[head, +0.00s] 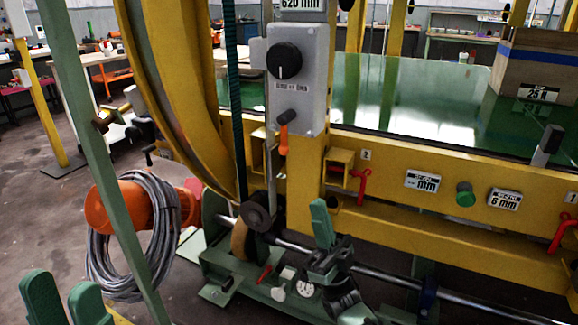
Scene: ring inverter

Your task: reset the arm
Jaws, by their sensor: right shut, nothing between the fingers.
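My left gripper (62,288) is at the bottom left corner, its two green fingers pointing up and apart, with nothing seen between them. My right gripper (320,212) is right of the bottom middle, its green fingers together and pointing up, empty. Its dark wrist is below it, and it appears in front of the yellow frame, under the grey control box (312,95). How far it is from the frame I cannot tell. Most of my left arm is out of view.
The yellow frame (400,165) carries red handles (362,182) and a green button (465,193). A large yellow ring (190,90) rises on the left. An orange motor (130,207) with coiled cable (100,262) is near my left gripper. A steel shaft (400,278) runs low to the right.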

